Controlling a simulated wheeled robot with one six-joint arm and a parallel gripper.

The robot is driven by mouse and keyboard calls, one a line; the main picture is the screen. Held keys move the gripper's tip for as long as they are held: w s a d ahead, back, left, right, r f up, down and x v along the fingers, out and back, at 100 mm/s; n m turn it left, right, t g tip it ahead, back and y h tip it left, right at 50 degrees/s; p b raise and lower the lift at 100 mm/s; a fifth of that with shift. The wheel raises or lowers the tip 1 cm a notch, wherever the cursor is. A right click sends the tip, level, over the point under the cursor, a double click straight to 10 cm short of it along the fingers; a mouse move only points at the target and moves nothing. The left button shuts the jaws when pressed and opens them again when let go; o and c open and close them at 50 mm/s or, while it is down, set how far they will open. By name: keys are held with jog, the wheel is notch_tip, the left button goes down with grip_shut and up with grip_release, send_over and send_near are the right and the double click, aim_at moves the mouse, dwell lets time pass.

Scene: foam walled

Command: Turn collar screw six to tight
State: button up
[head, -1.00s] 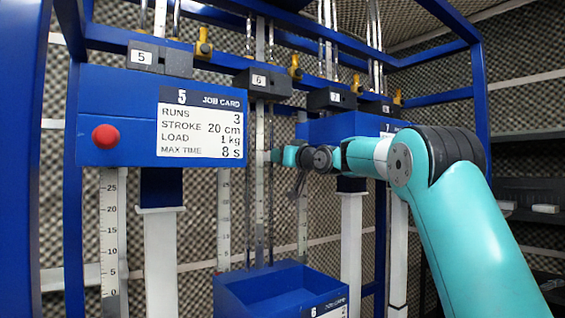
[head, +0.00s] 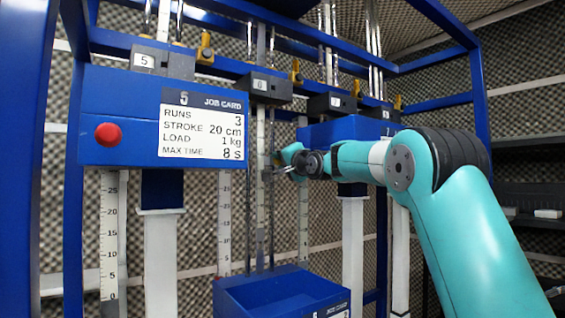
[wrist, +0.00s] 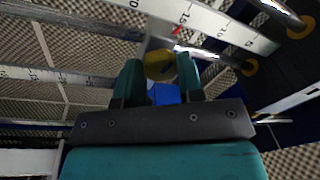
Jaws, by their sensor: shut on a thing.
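Lane six, under the small plate "6" (head: 260,85), has a pale upright scale (head: 261,190) between thin rods. My gripper (head: 274,169) is at this scale, about midway up, small and partly hidden by my wrist in the head view. In the wrist view my gripper (wrist: 160,68) has its two teal fingers either side of a small yellow, dark-edged round piece (wrist: 158,64), with a blue block (wrist: 163,94) nearer the palm. I take the held piece for collar screw six; its turn angle cannot be read. A red mark (wrist: 177,30) shows on the scale just beyond.
A job card (head: 202,125) for lane five and a red button (head: 108,134) are on a blue box at left. A blue open bin (head: 255,290) stands below my gripper. Blue frame posts and rods crowd both sides. Dark shelves (head: 530,190) are at right.

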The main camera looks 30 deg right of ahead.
jog(key=shift+a+r+m+g+h+p, duration=0.1)
jog(key=shift+m+g+h+p, duration=0.2)
jog(key=shift+m, duration=2.45)
jog(key=shift+r+m+g+h+p, duration=0.2)
jog(key=shift+m+p, duration=0.25)
jog(key=shift+m, duration=2.25)
jog(key=shift+a+r+m+g+h+p, duration=0.1)
jog(key=shift+m+g+h+p, duration=0.2)
jog(key=shift+m, duration=2.45)
jog(key=shift+f, duration=0.1)
jog(key=o, duration=0.9)
jog(key=shift+o, duration=0.2)
jog(key=s+a+b, duration=0.1)
jog(key=s+b, duration=0.7)
jog(key=s, duration=0.9)
jog(key=shift+s+a, duration=0.2)
jog(key=shift+a, duration=0.1)
